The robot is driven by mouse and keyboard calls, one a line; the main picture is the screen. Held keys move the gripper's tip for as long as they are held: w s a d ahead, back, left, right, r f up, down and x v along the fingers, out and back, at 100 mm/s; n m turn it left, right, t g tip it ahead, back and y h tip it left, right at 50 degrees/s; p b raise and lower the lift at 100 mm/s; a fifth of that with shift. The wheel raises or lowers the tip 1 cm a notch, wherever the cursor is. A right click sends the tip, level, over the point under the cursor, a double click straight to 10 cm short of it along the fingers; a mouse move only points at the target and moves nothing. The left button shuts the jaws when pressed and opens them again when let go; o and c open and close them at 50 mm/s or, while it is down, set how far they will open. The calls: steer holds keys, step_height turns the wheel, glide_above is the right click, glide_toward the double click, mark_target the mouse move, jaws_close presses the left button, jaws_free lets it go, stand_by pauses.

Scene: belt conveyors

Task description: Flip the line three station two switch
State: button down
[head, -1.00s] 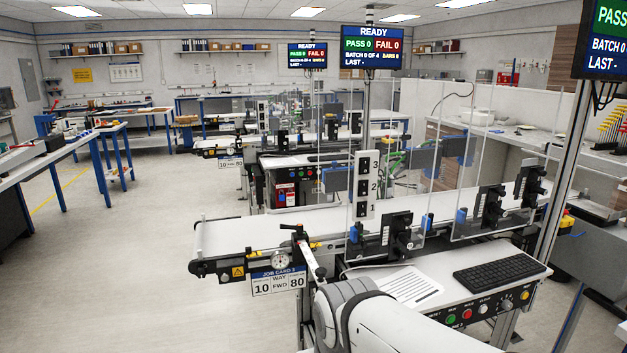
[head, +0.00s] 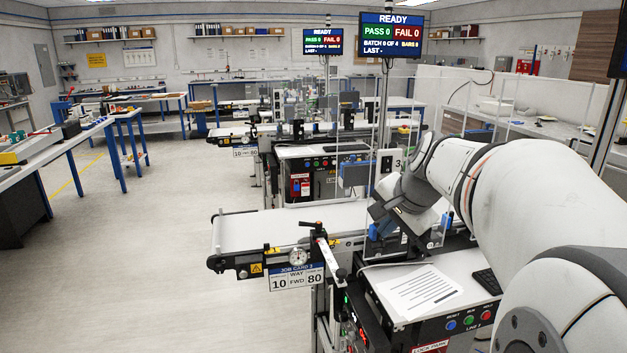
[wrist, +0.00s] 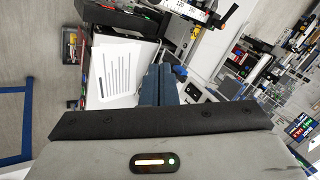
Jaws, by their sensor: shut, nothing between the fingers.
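The line three switch panel (head: 387,160) is a white upright plate with numbered black switches. In the head view only its top with the number 3 shows. My arm hides the lower part, where the 2 and 1 switches were seen earlier. In the wrist view a white plate with dark switches (wrist: 195,92) lies just right of my gripper (wrist: 160,70). My gripper's blue fingers are shut and empty. They look close beside the plate, but I cannot tell whether they touch it. Which switch is nearest, and its position, cannot be made out.
The line three belt (head: 265,230) runs behind and left of the panel, with a job card (head: 296,277) on its front. A paper sheet (head: 418,290) lies on the console below my wrist. A clear guard and dark station parts are close by. The floor at left is free.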

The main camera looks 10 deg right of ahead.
steer(key=w+d+r+m+t, duration=0.2)
steer(key=w+d+r+m, duration=0.3)
steer(key=d+r, duration=0.2)
steer(key=shift+w+d+r+h+p, duration=0.2)
steer(key=shift+w+d+h+p, duration=0.15)
steer(key=shift+d, duration=0.6)
steer(key=shift+w+f, duration=0.1)
steer(key=w+r+p+x, duration=0.1)
steer(key=w+p+x, duration=0.1)
steer(key=x, duration=1.1)
steer(key=shift+r+p, duration=0.4)
steer(key=shift+p, duration=0.05)
steer(key=shift+s, duration=0.1)
